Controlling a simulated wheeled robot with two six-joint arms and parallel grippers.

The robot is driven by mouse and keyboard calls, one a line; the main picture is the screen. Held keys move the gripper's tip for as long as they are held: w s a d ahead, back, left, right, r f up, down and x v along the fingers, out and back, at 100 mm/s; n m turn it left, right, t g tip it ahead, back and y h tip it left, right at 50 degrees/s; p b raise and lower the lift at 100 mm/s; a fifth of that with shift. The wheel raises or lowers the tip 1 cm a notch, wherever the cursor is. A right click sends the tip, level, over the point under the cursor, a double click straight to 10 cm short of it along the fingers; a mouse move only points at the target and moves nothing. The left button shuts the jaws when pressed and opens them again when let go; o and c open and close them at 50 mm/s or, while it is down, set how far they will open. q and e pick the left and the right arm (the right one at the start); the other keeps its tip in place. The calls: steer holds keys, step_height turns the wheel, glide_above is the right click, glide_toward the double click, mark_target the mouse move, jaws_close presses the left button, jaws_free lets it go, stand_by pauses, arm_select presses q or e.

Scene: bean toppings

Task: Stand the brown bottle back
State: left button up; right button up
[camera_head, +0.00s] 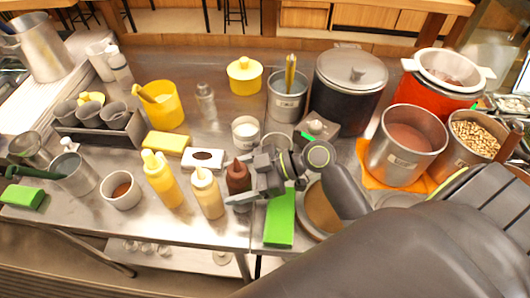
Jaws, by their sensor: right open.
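The brown bottle (238,178) stands upright on the metal counter, at the right end of a row of squeeze bottles. My right gripper (240,186) comes in from the right and is open at the brown bottle. Its fingers hide part of the bottle's lower body, and I cannot tell whether they touch it. A cream bottle (208,196) and a yellow bottle (160,182) stand to the left of the brown one. My left gripper is not in view.
A green block (280,218) lies right of the gripper, near the front edge. A white tissue box (204,159) and a white cup (246,133) stand behind the bottles. A pot of brown liquid (408,140) and a pot of beans (470,142) stand at the right.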

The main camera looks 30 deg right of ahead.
steer(key=p+v, duration=0.2)
steer(key=v, duration=0.9)
stand_by(0.6)
